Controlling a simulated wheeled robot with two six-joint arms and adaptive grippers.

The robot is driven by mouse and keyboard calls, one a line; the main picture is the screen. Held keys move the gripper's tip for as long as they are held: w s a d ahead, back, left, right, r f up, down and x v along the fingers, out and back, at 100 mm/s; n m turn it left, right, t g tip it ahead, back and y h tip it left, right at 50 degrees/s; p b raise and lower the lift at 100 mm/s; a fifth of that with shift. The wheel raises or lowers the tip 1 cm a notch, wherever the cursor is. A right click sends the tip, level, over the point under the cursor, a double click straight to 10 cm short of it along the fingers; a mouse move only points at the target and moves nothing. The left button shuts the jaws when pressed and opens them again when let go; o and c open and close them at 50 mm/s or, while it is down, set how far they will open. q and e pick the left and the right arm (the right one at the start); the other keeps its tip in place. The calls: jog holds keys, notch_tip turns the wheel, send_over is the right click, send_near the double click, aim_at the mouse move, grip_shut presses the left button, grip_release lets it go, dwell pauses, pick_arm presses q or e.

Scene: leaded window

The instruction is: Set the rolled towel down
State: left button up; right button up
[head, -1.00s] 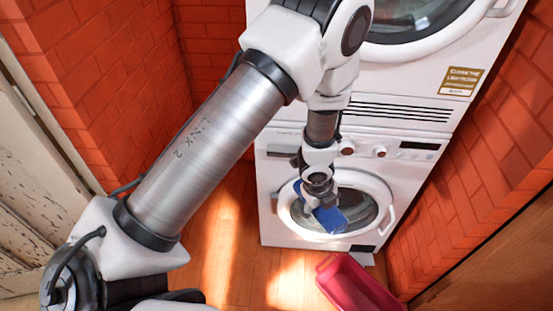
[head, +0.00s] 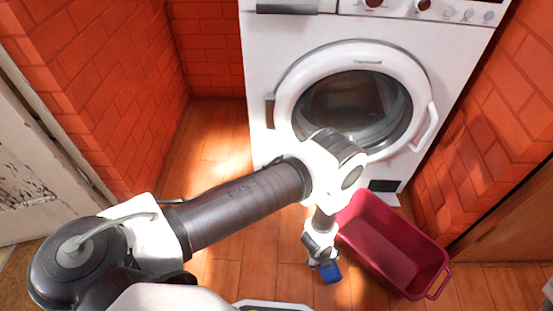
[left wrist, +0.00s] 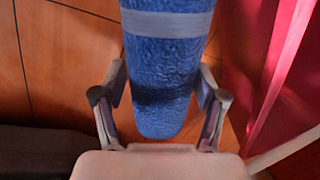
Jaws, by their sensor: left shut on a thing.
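The rolled towel (head: 332,274) is blue. In the left wrist view it is a thick, fuzzy roll (left wrist: 165,75) with a paler blue band across it. My left gripper (head: 322,262) points down over the wooden floor, just left of the red basket. Its two fingers (left wrist: 160,98) are on either side of the towel, shut on it. The towel looks low, close to the floor, but I cannot tell whether it touches. Its far end is cut off in the left wrist view. My right gripper is not in view.
The crimson basket (head: 425,262) stands on the floor right of the towel and looks empty. A white washing machine (head: 262,125) with a round door stands behind. Brick walls flank it. The wooden floor (head: 215,150) is clear left of my arm.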

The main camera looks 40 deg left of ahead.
pick_arm(q)
jog(key=b, duration=0.4)
send_over(280, 255)
jog(key=shift+s+a+f, duration=0.15)
jog(key=shift+s+f, duration=0.05)
jog(key=shift+f, duration=0.25)
jog(key=shift+s+a+f, duration=0.1)
jog(key=shift+s+f, duration=0.05)
jog(key=shift+f, duration=0.25)
notch_tip(280, 255, down, 4)
jog(key=b, duration=0.3)
jog(key=shift+a+r, duration=0.1)
jog(key=shift+r, duration=0.25)
jog(key=shift+c, duration=0.7)
jog(key=shift+f, duration=0.1)
jog(key=o, duration=1.4)
jog(key=shift+o, duration=0.2)
